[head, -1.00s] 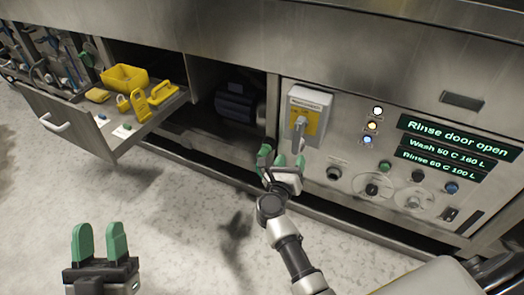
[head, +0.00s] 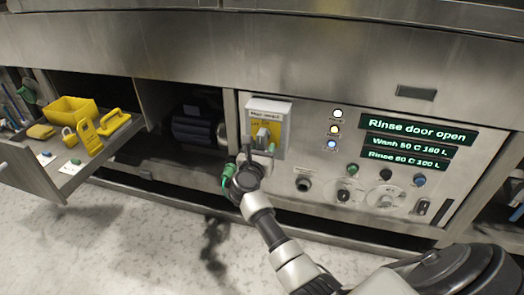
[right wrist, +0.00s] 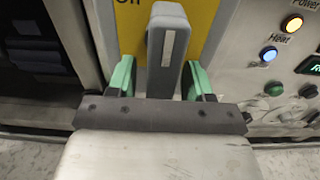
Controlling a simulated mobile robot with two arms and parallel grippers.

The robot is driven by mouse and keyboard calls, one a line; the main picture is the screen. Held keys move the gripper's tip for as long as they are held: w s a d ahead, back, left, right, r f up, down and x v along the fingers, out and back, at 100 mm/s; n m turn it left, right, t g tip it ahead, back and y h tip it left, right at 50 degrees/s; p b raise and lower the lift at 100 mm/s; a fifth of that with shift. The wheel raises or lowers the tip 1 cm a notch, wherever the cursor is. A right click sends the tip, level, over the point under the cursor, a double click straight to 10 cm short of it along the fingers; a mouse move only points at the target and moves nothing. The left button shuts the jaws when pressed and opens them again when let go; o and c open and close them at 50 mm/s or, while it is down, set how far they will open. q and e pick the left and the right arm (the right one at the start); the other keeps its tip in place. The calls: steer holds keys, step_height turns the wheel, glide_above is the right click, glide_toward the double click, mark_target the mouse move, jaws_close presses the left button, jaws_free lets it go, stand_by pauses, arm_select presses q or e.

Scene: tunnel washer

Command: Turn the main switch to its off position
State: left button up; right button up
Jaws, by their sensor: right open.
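The main switch (head: 283,111) is a grey box with a yellow plate on the washer's front panel. Its grey handle (head: 263,132) also shows in the right wrist view (right wrist: 167,45), upright in that picture, with a pale stripe. My right gripper (head: 251,161) is at the handle. In the right wrist view its green fingers (right wrist: 160,78) are open, one on each side of the handle, with a visible gap on the left; contact on the right is unclear. The plate's lettering is mostly cut off there. My left gripper is not in view.
Displays (head: 418,129) reading "Rinse door open", indicator lights (head: 335,129) and knobs (head: 384,199) lie right of the switch. An open drawer (head: 45,189) at left holds yellow padlock items (head: 88,137) and a yellow box (head: 72,110). A dark open bay (head: 190,130) is beside the switch.

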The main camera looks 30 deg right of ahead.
steer(key=shift+w+d, duration=0.1)
steer(key=shift+d, duration=0.05)
steer(key=shift+c, duration=0.3)
jaws_close()
